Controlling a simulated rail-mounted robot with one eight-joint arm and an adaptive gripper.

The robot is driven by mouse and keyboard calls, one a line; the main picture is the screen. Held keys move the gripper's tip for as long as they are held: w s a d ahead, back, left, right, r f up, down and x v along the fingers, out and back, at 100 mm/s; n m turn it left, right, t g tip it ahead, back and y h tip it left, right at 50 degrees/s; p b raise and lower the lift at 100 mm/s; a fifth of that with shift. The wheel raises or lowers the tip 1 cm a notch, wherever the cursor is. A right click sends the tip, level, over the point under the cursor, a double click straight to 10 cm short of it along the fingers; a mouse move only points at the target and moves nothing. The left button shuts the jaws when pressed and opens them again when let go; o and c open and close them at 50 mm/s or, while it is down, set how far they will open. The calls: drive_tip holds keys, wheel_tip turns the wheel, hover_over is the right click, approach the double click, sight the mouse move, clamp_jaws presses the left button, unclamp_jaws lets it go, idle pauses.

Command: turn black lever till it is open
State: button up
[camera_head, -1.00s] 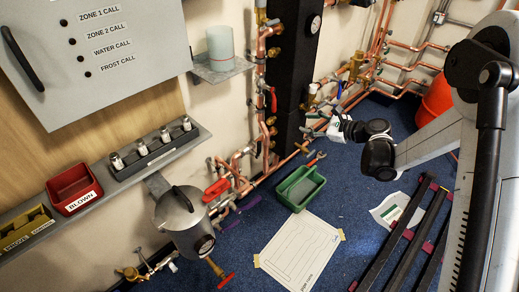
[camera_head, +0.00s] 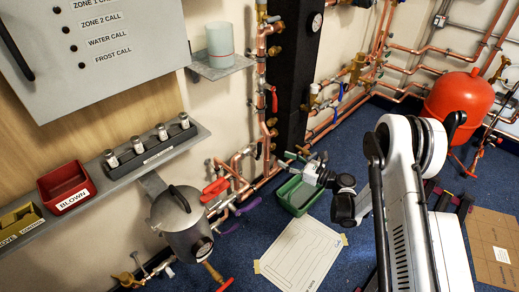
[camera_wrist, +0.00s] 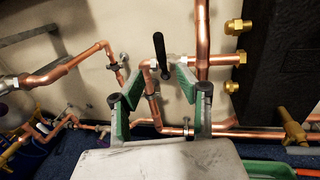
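The black lever (camera_wrist: 160,52) stands out upright from a valve on a thin copper pipe in the wrist view. In the head view it is a small dark handle (camera_head: 258,150) on the pipework left of the black column. My gripper (camera_wrist: 154,92) is open, with green-padded fingers spread wide. In the wrist view the lever appears between and just beyond the fingertips, with nothing held. In the head view my gripper (camera_head: 297,162) is right of the lever, above the green crate. Whether a finger touches any pipe cannot be told.
Copper pipes (camera_wrist: 203,50) with brass fittings (camera_wrist: 238,58) run close to the fingers. A black column (camera_head: 297,80) stands to the right. A green crate (camera_head: 314,199), a paper sheet (camera_head: 300,254) and a red tank (camera_head: 465,105) are on or near the blue floor. Red-handled valves (camera_head: 215,187) sit lower left.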

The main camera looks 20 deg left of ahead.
sight(259, 148)
drive_tip(key=b+x, duration=0.3)
drive_tip(key=x, duration=0.9)
drive_tip(key=shift+w+a, duration=0.1)
drive_tip(key=shift+a, duration=0.25)
drive_tip(key=shift+c, duration=0.3)
clamp_jaws()
